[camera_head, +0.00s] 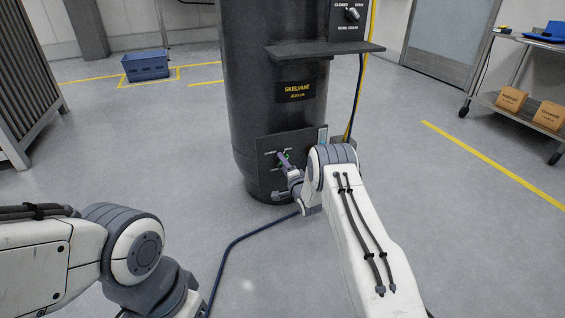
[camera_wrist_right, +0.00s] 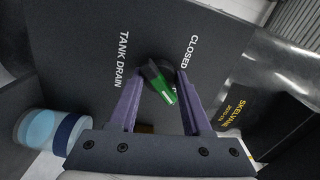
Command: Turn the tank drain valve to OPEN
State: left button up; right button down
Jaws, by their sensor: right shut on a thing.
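The tank drain valve is on a dark plate (camera_head: 262,146) low on the black tank (camera_head: 262,80). Its handle (camera_wrist_right: 160,84) has a green grip and a dark hub in the right wrist view. The words TANK DRAIN and CLOSED show on the plate there; no OPEN label is readable. My right gripper (camera_head: 284,158) is at the valve, its two purple fingers (camera_wrist_right: 160,104) shut on the handle from both sides. The fingers and my wrist partly cover the valve in the head view. My left arm is at the lower left; its gripper is out of view.
A second knob (camera_head: 352,14) with CLOSED and OPEN labels sits on an upper panel, above a dark shelf (camera_head: 325,50). A blue hose (camera_head: 235,243) runs across the floor. A blue crate (camera_head: 146,66) and a cart with boxes (camera_head: 512,98) stand farther off.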

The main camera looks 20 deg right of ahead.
jog(key=shift+m, duration=0.5)
jog(key=shift+c, duration=1.7)
grip_release()
jog(key=shift+s, duration=0.1)
jog(key=s+p, duration=0.5)
jog(key=s, duration=0.5)
jog(key=shift+s+d, duration=0.15)
jog(key=shift+d, duration=0.05)
